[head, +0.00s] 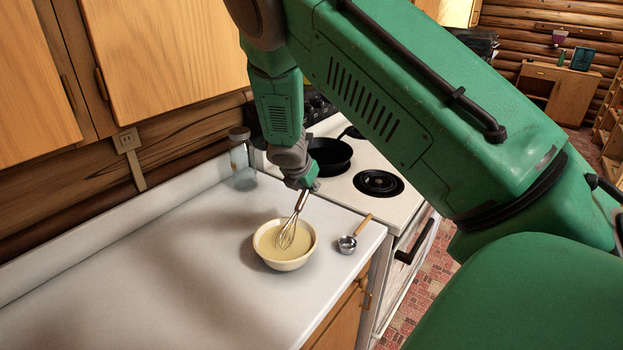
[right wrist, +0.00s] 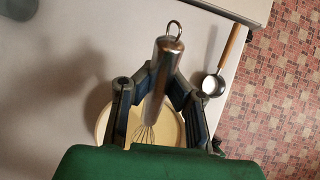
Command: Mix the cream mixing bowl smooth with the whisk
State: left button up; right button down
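The cream mixing bowl (head: 268,255) stands on the pale counter and holds a pale yellow liquid. The metal whisk (head: 287,235) is tilted with its wires down in the bowl. My right gripper (head: 302,184) is above the bowl, shut on the whisk's handle. In the right wrist view, the whisk's handle (right wrist: 159,85) with its hanging loop sits between the blue-grey fingers of the gripper (right wrist: 158,88). The bowl (right wrist: 103,122) is behind them there, partly hidden by the gripper. My left gripper is not in view.
A small metal scoop with a wooden handle (head: 347,243) lies right of the bowl, near the counter edge. A glass jar (head: 242,162) stands at the back. The stove with a black pan (head: 329,156) is beyond. The counter (head: 130,280) left of the bowl is clear.

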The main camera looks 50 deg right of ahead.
jog(key=shift+a, duration=0.1)
jog(key=shift+d+f, duration=0.2)
jog(key=shift+d, duration=0.3)
jog(key=shift+w+d+r, duration=0.1)
jog(key=shift+d+r, duration=0.4)
jog(key=shift+r, duration=0.25)
jog(key=shift+d+r, duration=0.5)
jog(key=shift+r, duration=0.25)
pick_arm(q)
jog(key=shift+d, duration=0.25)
pick_arm(e)
jog(key=d+r, duration=0.4)
jog(key=d, duration=0.1)
jog(key=shift+w+r, duration=0.2)
jog(key=shift+r, duration=0.15)
notch_tip(320, 180, up, 4)
jog(key=shift+f, duration=0.1)
